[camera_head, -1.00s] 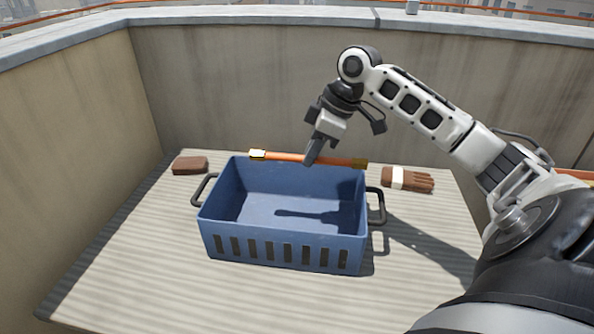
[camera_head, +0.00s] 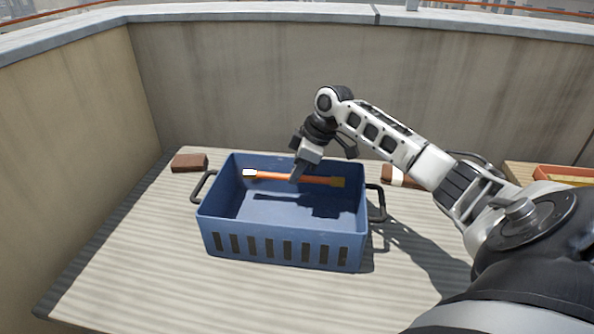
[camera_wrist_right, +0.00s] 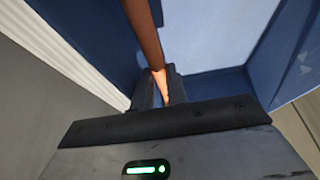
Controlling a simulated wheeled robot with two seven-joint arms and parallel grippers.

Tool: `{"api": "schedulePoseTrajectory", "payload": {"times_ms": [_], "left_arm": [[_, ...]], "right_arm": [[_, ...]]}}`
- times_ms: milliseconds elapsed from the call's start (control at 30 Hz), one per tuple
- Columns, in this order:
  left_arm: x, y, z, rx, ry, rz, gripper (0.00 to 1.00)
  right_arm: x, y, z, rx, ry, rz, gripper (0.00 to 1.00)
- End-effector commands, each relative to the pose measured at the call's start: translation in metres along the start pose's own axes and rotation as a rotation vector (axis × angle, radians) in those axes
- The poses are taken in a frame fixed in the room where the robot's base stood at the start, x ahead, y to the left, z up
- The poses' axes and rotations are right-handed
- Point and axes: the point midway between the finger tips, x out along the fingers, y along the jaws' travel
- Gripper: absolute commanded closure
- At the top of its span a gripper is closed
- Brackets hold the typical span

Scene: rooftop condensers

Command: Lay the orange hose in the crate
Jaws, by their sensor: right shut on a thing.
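The orange hose (camera_head: 275,176) is a straight orange length with brass-coloured ends. In the head view it lies across the opening of the blue crate (camera_head: 285,222), near the far wall. My right gripper (camera_head: 296,177) is shut on the hose near its middle. In the right wrist view the orange hose (camera_wrist_right: 143,32) runs up from between the fingers of my right gripper (camera_wrist_right: 157,88), with the blue crate's inside behind it. I cannot tell whether the hose touches the crate floor. My left gripper is not in view.
The crate has dark side handles (camera_head: 376,204) and stands on a ribbed table (camera_head: 120,250). A brown block (camera_head: 189,162) lies at the back left. A brown brush-like thing (camera_head: 394,174) at the right is partly behind my arm. The table's left side is clear.

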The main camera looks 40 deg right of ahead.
Motion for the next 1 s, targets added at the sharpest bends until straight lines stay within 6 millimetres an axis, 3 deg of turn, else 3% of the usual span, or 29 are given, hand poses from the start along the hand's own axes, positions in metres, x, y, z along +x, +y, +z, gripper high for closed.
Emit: {"api": "schedulePoseTrajectory", "payload": {"times_ms": [500, 533, 567, 867, 1000], "left_arm": [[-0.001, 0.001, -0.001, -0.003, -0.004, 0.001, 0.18], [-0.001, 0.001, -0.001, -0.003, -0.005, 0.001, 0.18], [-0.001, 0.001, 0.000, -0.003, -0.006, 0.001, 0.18], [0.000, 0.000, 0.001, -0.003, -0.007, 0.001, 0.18], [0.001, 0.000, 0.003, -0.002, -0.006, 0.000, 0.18]], "right_arm": [[0.010, 0.000, 0.004, -0.001, 0.001, 0.001, 1.00], [0.011, 0.000, 0.004, -0.001, 0.000, 0.000, 0.83], [0.011, 0.000, 0.004, -0.001, 0.000, 0.000, 0.76], [0.008, 0.001, 0.004, 0.000, 0.001, 0.002, 0.76], [-0.007, 0.002, -0.001, 0.001, 0.001, 0.005, 0.76]]}}
